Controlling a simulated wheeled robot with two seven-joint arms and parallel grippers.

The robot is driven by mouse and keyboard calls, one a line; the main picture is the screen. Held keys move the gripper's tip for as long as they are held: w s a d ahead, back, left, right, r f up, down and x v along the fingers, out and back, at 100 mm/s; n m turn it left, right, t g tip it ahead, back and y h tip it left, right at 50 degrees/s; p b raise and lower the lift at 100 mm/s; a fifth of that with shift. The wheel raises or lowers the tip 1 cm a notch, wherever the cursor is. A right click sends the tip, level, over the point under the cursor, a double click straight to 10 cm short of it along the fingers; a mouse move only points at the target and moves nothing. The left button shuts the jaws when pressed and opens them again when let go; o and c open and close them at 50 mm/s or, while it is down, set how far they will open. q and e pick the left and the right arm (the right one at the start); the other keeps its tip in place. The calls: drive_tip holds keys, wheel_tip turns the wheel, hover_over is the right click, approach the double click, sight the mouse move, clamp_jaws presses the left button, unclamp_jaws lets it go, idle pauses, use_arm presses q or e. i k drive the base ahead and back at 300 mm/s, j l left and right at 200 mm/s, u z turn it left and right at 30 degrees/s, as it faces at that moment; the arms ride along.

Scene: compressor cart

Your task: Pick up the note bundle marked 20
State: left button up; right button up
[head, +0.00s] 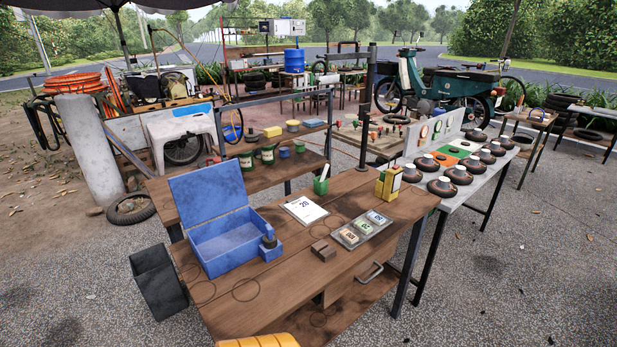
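A shallow grey tray (340,243) lies on the wooden table's right half and holds three small note bundles in a row. The near bundle (349,236) has an orange mark, the middle bundle (363,227) a green one, and the far bundle (377,217) a blue one. The numbers on the bundles are too small to read surely. A white sheet (305,209) that appears to show 20 lies behind the tray, to its left. Neither of my grippers is in view.
On the wooden table (290,290) stand an open blue cash box (222,243), a small brown block (323,250), a green cup (320,186) and a yellow-green container (388,183). A grey side table (440,205) with several dark round pieces adjoins on the right. The front tabletop is mostly clear.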

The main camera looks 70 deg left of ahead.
sight(364, 229)
drive_tip(key=i+j+u, duration=0.1)
drive_tip(key=i+u, duration=0.15)
drive_tip(key=u, duration=0.2)
drive_tip(key=i+u, duration=0.6)
drive_tip(key=u, duration=0.25)
drive_tip(key=i+l+u, duration=0.2)
drive_tip(key=u, duration=0.2)
drive_tip(key=i+l+u, duration=0.25)
drive_tip(key=u, duration=0.2)
